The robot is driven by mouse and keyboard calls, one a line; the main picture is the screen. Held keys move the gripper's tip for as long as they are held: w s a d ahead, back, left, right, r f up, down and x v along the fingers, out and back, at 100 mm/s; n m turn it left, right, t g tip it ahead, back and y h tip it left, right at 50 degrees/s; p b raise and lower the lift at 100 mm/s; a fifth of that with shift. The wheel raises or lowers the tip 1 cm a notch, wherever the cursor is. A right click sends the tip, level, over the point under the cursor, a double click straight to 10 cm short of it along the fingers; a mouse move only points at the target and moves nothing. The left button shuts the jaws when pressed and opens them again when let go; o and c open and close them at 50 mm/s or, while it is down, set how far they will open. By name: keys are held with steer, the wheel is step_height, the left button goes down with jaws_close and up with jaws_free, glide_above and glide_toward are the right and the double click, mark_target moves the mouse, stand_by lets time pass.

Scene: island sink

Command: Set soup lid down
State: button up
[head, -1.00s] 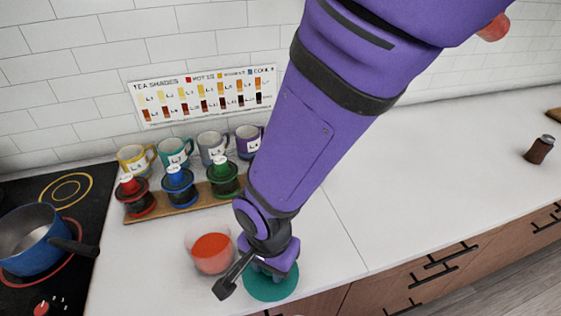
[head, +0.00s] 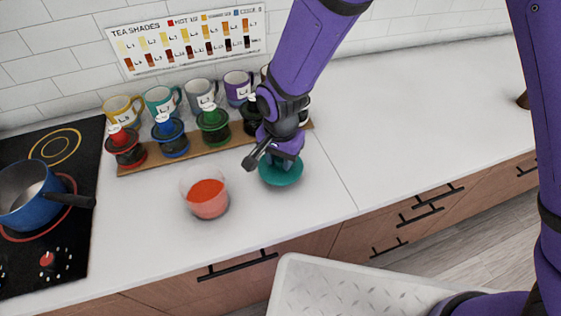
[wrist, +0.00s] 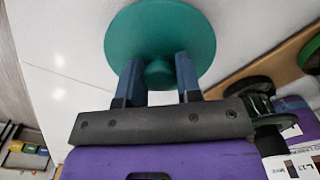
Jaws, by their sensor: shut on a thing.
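The soup lid is a teal-green disc (head: 281,172) with a small knob on top. My gripper (head: 283,155) is directly above it, with its fingers pointing down. In the wrist view the lid (wrist: 160,30) fills the top middle, and my gripper (wrist: 160,80) has its two blue fingers on either side of the lid's knob, shut on it. The lid is flat and at or very near the white counter (head: 330,180); whether it touches is hard to tell. A clear container of red-orange soup (head: 207,198) stands uncovered to the left of the lid.
A wooden board (head: 185,152) with several lidded jars stands behind, with several mugs (head: 161,100) at its back. A blue pot (head: 28,197) sits on the black stove at left. The counter to the right of the lid is clear.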

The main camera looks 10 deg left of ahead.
steer(key=shift+f, duration=0.95)
steer(key=shift+f, duration=0.15)
steer(key=o, duration=0.9)
step_height(320, 180, up, 12)
steer(key=shift+r, duration=0.2)
